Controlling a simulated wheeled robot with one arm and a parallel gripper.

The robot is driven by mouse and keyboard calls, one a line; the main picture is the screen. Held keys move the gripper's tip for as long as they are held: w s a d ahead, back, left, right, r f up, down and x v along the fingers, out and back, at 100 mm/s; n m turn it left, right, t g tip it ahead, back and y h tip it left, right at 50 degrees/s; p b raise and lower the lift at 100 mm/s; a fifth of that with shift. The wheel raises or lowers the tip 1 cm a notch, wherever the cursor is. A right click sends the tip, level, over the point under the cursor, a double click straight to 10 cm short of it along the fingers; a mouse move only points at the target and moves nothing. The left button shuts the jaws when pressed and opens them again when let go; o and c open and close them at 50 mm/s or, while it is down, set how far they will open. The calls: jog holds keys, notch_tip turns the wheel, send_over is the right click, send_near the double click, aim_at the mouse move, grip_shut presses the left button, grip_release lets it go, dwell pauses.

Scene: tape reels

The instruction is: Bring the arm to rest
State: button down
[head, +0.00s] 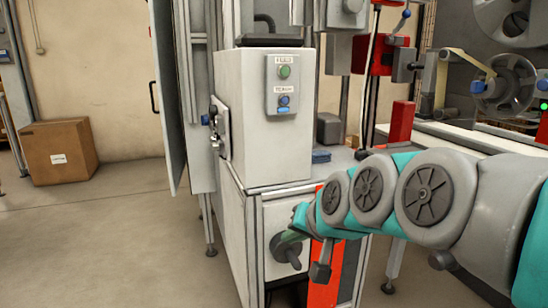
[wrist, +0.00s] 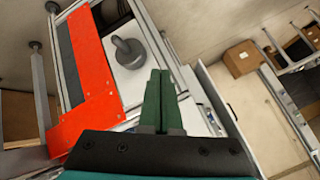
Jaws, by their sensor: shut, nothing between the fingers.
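My arm (head: 425,195) reaches in from the right of the head view, its grey and teal links stretched toward the machine stand. In the wrist view my gripper (wrist: 160,76) has its two dark green fingers together, with nothing between them. In the head view the gripper's end is small and partly hidden by the wrist, in front of the stand's lower front. A grey round handle (wrist: 128,53) on a pale panel lies just beyond the fingers, to their left in the wrist view. I cannot tell how wide the gap is.
The white control box (head: 262,115) with green and blue buttons stands above the arm's end. A red panel (wrist: 88,75) is beside the handle. Reels (head: 510,85) are at the right. A cardboard box (head: 60,152) sits on the floor at left, with open floor before it.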

jog(key=s+d+f+g+h, duration=0.1)
jog(key=s+d+f+g, duration=0.2)
jog(key=s, duration=0.6)
jog(key=s+d+f+n+g+h, duration=0.1)
jog(key=s+d+f+g+h, duration=0.1)
jog(key=s+f, duration=0.6)
jog(key=s+d+f+n+g+h, duration=0.1)
jog(key=s+d+f+g, duration=0.3)
jog(key=s, duration=0.6)
jog(key=shift+s+d+f+g, duration=0.4)
jog(key=shift+d+f, duration=0.4)
jog(key=shift+d, duration=0.45)
